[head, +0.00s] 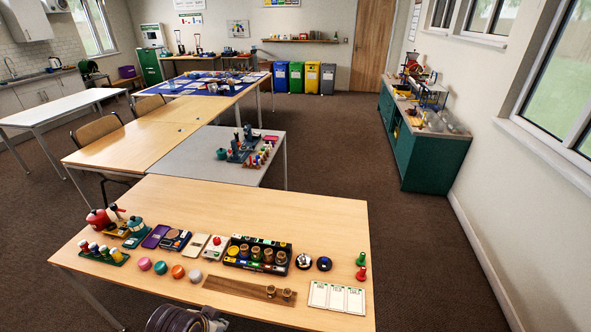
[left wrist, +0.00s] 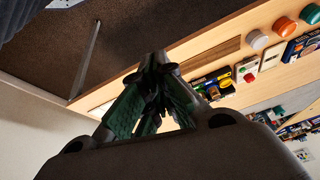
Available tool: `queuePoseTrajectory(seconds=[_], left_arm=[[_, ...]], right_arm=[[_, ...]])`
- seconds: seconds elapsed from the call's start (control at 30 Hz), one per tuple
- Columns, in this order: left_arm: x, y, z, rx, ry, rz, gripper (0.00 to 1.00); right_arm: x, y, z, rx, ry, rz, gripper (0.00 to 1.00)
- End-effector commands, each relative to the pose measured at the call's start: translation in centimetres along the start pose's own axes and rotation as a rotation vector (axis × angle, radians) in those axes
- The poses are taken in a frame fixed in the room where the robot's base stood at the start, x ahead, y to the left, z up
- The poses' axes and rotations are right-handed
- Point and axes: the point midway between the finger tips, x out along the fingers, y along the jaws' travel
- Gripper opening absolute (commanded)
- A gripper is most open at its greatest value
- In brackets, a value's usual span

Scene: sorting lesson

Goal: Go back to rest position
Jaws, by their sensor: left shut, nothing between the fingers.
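My left gripper (left wrist: 158,75) shows in the left wrist view with its dark green fingers drawn together and nothing between them. It is off the front edge of the wooden table (head: 210,200), with floor and the table edge behind it. The head view does not show its fingertips clearly; only a grey part of my arm shows at the bottom edge. My right gripper is in neither view.
The near table holds a black rack of jars (head: 257,254), several round lids, a wooden strip (head: 236,289), white cards (head: 337,297) and a green bottle rack (head: 104,254). A grey table (head: 210,140) adjoins behind. Carpeted floor lies free to the right.

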Motion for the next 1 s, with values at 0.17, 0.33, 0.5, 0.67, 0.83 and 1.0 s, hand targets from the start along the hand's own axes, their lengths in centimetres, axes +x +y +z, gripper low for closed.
queuePoseTrajectory(seconds=[0.17, 0.33, 0.5, 0.67, 0.83, 1.0], left_arm=[[-0.7, -0.6, 1.6, -0.104, -0.034, -0.013, 0.00], [-1.3, -1.1, 2.8, -0.183, -0.060, -0.028, 0.00], [-0.9, -1.2, 3.5, -0.221, -0.076, -0.034, 0.00], [0.6, -1.2, 3.7, -0.219, -0.080, -0.033, 0.00], [2.4, -1.1, 3.9, -0.218, -0.085, -0.031, 0.00], [4.9, -1.0, 4.4, -0.216, -0.092, -0.029, 0.00]], right_arm=[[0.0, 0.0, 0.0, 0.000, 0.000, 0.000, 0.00], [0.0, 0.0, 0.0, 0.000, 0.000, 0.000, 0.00], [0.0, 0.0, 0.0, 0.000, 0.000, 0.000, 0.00], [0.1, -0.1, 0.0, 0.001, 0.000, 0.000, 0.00], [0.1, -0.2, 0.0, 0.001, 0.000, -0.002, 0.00], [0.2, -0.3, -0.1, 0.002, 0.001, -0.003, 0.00]])
